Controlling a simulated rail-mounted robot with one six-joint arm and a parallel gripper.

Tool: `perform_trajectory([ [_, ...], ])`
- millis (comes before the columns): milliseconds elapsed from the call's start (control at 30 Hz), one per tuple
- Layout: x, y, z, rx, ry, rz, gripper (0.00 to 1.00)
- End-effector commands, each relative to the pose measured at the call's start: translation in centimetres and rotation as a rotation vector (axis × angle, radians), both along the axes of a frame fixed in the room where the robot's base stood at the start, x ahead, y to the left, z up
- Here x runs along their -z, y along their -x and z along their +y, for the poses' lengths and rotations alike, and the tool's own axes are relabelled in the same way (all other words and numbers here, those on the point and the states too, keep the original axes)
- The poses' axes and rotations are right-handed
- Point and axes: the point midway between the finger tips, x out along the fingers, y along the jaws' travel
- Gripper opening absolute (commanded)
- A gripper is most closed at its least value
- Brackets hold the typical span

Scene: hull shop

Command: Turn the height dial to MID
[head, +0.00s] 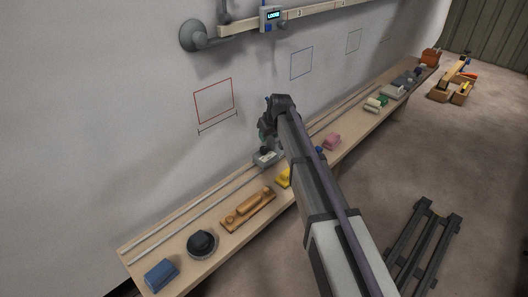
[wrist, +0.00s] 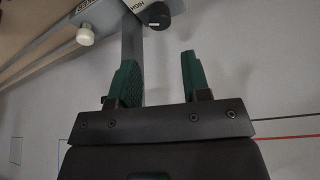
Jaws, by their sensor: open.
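The black height dial (wrist: 156,16) is at the top of the wrist view, on a pale control box with partly visible lettering that seems to include HIGH. Its setting cannot be read. In the head view a small grey box (head: 266,158) with a dark top sits on the bench just below my gripper (head: 266,135). In the wrist view my gripper (wrist: 157,62) shows two green fingers spread apart with nothing between them. The dial is beyond the fingertips, roughly in line with the gap and apart from them.
A white knob (wrist: 85,36) is left of the dial. The long bench (head: 160,247) holds a wooden plane (head: 248,209), a black round item (head: 202,244) and a blue block (head: 161,274). A wall rail carries a display (head: 272,16) reading LOOSE. A dark rack (head: 425,240) stands on the floor.

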Motion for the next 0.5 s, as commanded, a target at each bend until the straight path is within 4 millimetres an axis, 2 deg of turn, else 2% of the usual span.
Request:
perform_trajectory([
  [33,1.7,-0.4,0.1,0.0,0.0,0.0,0.44],
  [300,7.8,-2.5,1.2,0.002,0.0,0.001,0.44],
  [400,9.0,-3.0,1.5,0.002,0.0,0.002,0.44],
  [500,9.3,-3.2,1.6,0.002,0.0,0.002,0.44],
])
